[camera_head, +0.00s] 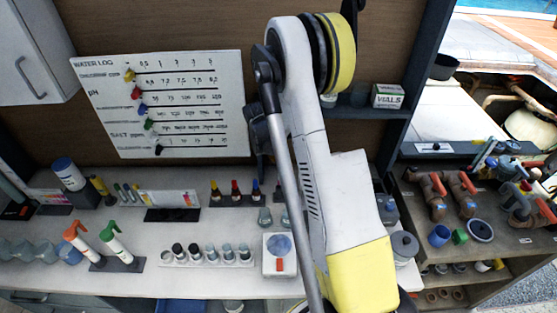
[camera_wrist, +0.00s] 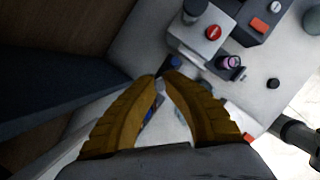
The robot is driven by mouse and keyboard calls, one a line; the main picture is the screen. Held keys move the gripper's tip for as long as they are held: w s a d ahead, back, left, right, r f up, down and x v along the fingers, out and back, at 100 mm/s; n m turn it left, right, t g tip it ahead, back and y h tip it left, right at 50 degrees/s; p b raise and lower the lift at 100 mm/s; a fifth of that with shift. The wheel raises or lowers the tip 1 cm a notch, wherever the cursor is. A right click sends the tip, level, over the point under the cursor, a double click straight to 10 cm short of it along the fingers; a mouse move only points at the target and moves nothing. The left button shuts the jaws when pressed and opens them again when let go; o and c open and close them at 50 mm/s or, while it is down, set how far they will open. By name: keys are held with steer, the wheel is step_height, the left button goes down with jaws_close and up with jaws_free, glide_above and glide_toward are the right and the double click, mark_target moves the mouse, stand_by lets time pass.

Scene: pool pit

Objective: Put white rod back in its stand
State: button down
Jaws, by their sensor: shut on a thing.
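My gripper (camera_wrist: 165,78) shows in the wrist view as two yellow-brown fingers, tips nearly together. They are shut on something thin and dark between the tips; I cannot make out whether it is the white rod. A small blue thing (camera_wrist: 175,62) shows just past the tips, and pale and blue patches show between the fingers. In the head view my arm hides the gripper and part of the bench. I cannot single out the white rod or its stand in either view.
The pale bench (camera_head: 130,223) carries a white rack (camera_head: 207,262) of several vials, orange- and green-topped bottles (camera_head: 115,242) and dropper bottles (camera_head: 236,190). A right-hand shelf unit (camera_head: 410,210) carries pipe fittings. The wrist view shows a white device (camera_wrist: 200,45) with a red button, close beyond the fingertips.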

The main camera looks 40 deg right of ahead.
steer(key=shift+f+b, duration=0.8)
steer(key=shift+f, duration=0.1)
steer(key=shift+f+b, duration=2.7)
steer(key=c, duration=1.5)
jaws_free()
steer(key=shift+c, duration=0.2)
steer(key=shift+r+p, duration=1.65)
steer(key=shift+r, duration=1.9)
